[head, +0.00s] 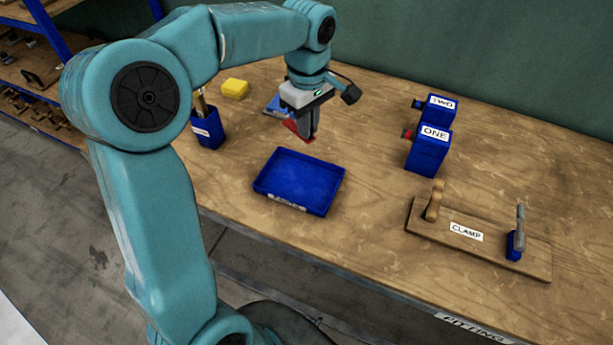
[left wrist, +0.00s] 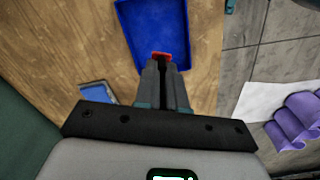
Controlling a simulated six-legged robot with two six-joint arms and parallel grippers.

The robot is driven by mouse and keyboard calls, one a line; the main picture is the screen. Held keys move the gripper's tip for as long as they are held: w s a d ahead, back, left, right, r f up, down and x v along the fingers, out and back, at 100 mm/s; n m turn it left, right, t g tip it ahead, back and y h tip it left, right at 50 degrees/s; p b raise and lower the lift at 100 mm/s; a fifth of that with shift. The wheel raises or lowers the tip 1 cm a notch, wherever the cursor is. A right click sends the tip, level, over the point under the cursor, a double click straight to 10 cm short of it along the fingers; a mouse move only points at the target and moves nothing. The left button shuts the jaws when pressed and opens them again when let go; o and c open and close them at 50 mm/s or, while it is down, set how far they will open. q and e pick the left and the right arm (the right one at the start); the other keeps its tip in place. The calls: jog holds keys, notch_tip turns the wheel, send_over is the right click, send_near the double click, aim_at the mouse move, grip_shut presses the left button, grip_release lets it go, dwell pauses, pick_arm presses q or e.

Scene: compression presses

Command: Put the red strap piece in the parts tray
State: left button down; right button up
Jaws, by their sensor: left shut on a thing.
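My left gripper (head: 308,136) is shut on the red strap piece (head: 293,127), just behind the blue parts tray (head: 268,184) in the head view. The tray is on the wooden bench and looks empty. In the left wrist view the red strap piece (left wrist: 161,54) shows at the fingertips of my left gripper (left wrist: 163,62). There it overlaps the near end of the parts tray (left wrist: 196,92). I cannot tell how high the piece is above the bench. My right gripper is in neither view.
A blue holder (head: 208,130) with tools and a yellow block (head: 235,88) stand left of the gripper. Blue blocks labelled TWO (head: 441,106) and ONE (head: 428,152) and a CLAMP board (head: 480,246) are to the right. A flat blue item (left wrist: 97,91) lies beside the gripper. Bench between tray and board is clear.

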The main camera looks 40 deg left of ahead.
pick_arm(q)
notch_tip(320, 180, down, 18)
jog(key=shift+r+p, duration=0.1)
jog(key=shift+p, duration=0.25)
jog(key=shift+a+f, duration=0.15)
jog(key=shift+f, duration=0.45)
jog(key=shift+f+b, duration=0.15)
jog(key=shift+b, duration=0.15)
jog(key=c, duration=1.2)
grip_release()
